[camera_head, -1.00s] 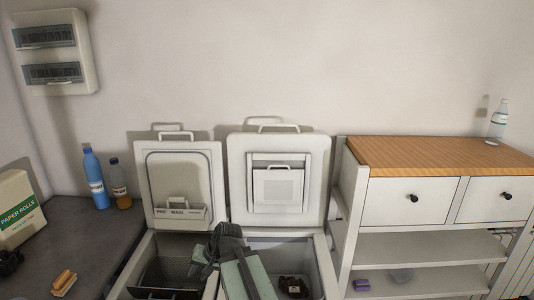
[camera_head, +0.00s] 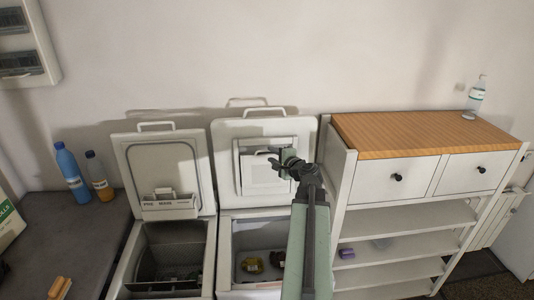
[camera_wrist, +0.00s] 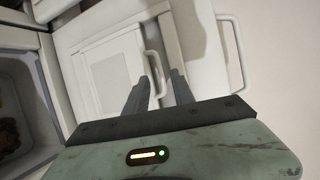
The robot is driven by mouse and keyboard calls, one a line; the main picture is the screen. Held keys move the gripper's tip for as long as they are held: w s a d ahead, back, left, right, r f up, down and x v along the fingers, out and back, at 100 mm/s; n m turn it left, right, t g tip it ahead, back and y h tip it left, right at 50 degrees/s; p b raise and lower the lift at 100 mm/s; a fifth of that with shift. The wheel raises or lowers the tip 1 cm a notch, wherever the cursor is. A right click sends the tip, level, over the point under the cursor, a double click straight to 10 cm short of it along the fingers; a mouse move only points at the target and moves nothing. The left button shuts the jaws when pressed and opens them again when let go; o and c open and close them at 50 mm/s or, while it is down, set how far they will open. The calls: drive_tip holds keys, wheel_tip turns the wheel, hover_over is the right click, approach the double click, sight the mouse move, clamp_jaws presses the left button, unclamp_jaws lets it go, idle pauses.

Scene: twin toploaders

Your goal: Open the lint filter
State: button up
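The likely lint filter is a pale square flap (camera_head: 262,178) with a bar handle, set in the raised lid (camera_head: 226,135) of the right toploader. In the wrist view the flap (camera_wrist: 112,72) is flat in its frame, and its handle (camera_wrist: 152,62) stands out along its right edge. My gripper (camera_head: 283,164) is at the flap's right side in the head view. In the wrist view its two dark fingers (camera_wrist: 160,78) are apart, with the handle's lower part between or just beyond their tips. I cannot tell whether they touch it.
The left toploader's lid (camera_head: 136,150) is also raised. The right tub (camera_head: 225,265) is open below, with small items inside. A white cabinet (camera_head: 365,180) with a wooden top stands close on the right. A dark counter with bottles (camera_head: 68,172) is at left.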

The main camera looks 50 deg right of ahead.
drive_tip(key=x, duration=0.4)
drive_tip(key=shift+w+a+f+b, duration=0.1)
drive_tip(key=shift+w+a+b, duration=0.05)
drive_tip(key=shift+w+b, duration=0.15)
clamp_jaws()
idle(0.9)
